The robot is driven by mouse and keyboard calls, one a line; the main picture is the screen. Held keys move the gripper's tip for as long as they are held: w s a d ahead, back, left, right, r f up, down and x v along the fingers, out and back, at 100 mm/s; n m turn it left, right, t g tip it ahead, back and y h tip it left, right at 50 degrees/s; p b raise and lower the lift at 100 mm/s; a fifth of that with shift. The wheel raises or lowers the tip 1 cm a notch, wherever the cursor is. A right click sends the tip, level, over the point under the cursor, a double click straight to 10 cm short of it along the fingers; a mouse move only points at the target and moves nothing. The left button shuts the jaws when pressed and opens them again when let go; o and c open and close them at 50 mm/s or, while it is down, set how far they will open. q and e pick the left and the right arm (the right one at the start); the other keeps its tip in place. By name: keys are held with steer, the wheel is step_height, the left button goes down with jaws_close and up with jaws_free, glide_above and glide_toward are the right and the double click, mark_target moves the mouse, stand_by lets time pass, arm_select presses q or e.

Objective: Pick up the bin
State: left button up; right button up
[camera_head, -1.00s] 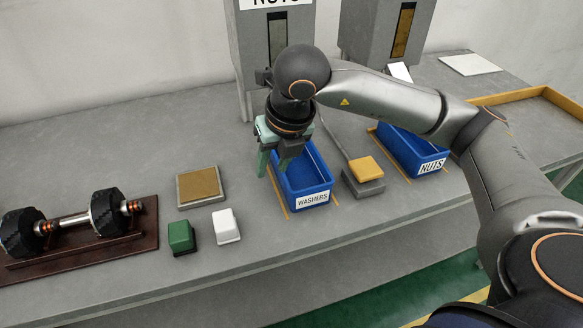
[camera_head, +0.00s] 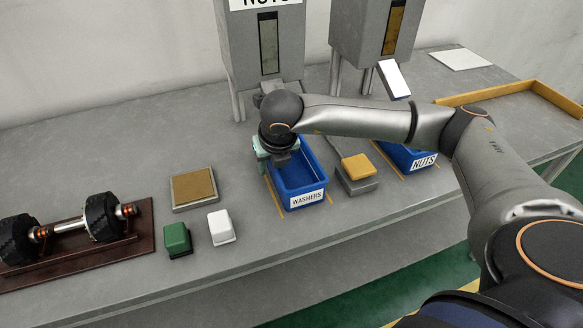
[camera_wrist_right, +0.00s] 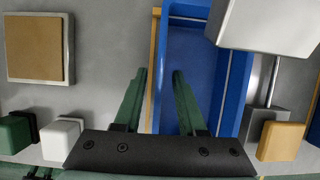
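A blue bin labelled WASHERS (camera_head: 312,178) stands on the grey workbench, and its inside looks empty in the head view. A second blue bin labelled NUTS (camera_head: 405,157) stands farther right, partly behind my forearm. My right gripper (camera_head: 271,160) is down at the left wall of the WASHERS bin. In the right wrist view its green fingers (camera_wrist_right: 159,72) are apart, one outside the bin's left wall and one over the bin's inside (camera_wrist_right: 200,60). Whether they touch the wall I cannot tell. My left gripper is not in view.
Dispensers (camera_head: 262,45) stand behind the bins. A yellow-topped block (camera_head: 357,166) sits between the bins. Left of the WASHERS bin are a tan-topped plate (camera_head: 194,187), a green block (camera_head: 177,238), a white block (camera_head: 221,228) and a rotor (camera_head: 72,224) on a brown board.

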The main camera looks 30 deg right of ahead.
steer(key=shift+w+f, duration=0.2)
steer(key=shift+f, duration=0.4)
jaws_close()
stand_by(1.0)
